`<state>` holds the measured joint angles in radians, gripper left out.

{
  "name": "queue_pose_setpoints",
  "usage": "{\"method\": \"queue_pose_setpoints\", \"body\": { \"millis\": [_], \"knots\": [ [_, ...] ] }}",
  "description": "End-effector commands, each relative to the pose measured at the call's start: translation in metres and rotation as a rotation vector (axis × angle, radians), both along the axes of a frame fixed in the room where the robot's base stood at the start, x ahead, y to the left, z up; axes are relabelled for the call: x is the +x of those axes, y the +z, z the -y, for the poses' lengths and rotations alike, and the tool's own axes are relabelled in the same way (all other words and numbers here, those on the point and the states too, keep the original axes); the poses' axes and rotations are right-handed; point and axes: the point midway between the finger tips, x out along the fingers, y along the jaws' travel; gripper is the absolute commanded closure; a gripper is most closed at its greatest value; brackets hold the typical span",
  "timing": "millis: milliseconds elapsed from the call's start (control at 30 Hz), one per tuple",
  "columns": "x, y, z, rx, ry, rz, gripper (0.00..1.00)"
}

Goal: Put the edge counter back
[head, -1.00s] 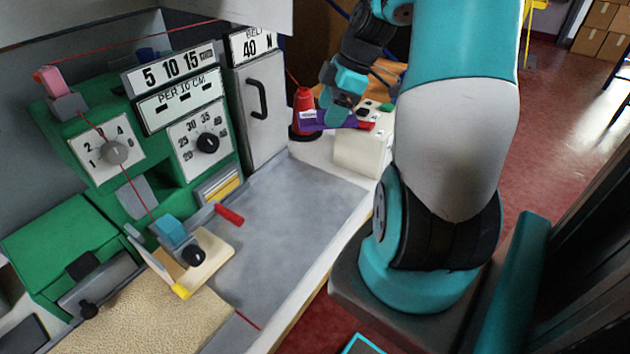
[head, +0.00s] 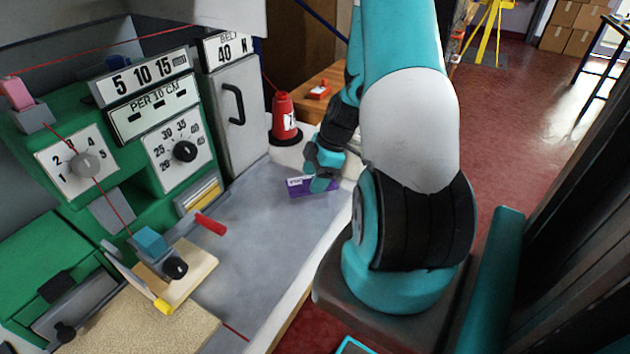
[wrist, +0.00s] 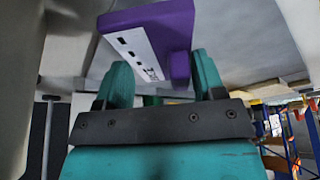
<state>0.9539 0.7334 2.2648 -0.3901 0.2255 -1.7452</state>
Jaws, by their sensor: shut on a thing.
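A purple block with a white label (head: 302,191), which I take to be the edge counter, is held in my gripper (head: 320,182). It is low over the far part of the grey worktop (head: 258,215); I cannot tell whether it touches. In the wrist view the purple block (wrist: 178,28) shows its label with dark marks, and its narrower lower part sits between the two teal fingertips (wrist: 160,80). The label's lettering is too small to read. My gripper is shut on this block.
A red thread cone (head: 284,118) stands behind my gripper, by the grey cabinet (head: 236,108). The green machine (head: 128,190) with dials is at the left. The middle of the worktop is clear.

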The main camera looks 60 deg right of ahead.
Motion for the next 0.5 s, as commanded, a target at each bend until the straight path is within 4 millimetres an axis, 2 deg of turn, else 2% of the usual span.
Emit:
{"method": "queue_pose_setpoints", "body": {
  "millis": [33, 133, 467, 500],
  "knots": [
    [0.0, -0.009, -0.001, 0.003, -0.001, -0.002, 0.66],
    [0.0, -0.017, -0.001, 0.002, 0.0, -0.001, 0.66],
    [0.0, -0.021, 0.0, 0.0, 0.0, 0.0, 0.66],
    [0.0, -0.019, 0.0, 0.0, 0.0, 0.0, 0.28]
  ]
}}
